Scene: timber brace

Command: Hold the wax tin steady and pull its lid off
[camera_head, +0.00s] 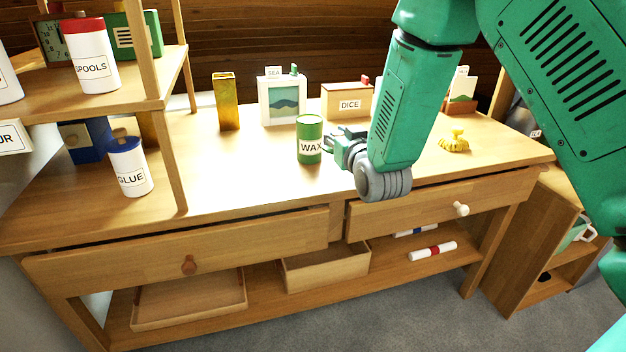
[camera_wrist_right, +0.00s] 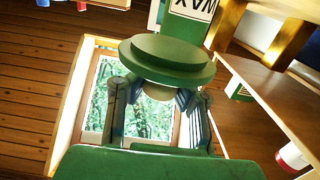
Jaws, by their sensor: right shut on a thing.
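The wax tin (camera_head: 310,128) is a green cylinder with a white WAX label, upright on the tabletop in the head view. In the right wrist view its label (camera_wrist_right: 192,8) shows upside down at the top. The green stepped lid (camera_wrist_right: 166,52) is in front of the tin there, with a round knob towards me. My right gripper (camera_head: 334,142) is just right of the tin in the head view. In the wrist view its fingers (camera_wrist_right: 157,92) are shut on the lid's knob. I cannot tell whether lid and tin touch. My left gripper is not in view.
Behind the tin stand a golden box (camera_head: 226,101), a SEA picture (camera_head: 283,104) and a DICE box (camera_head: 346,102). A yellow object (camera_head: 454,142) lies to the right. A shelf with a SPOOLS tin (camera_head: 92,58) and a GLUE tin (camera_head: 131,170) are left. The tabletop's (camera_head: 240,180) front is clear.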

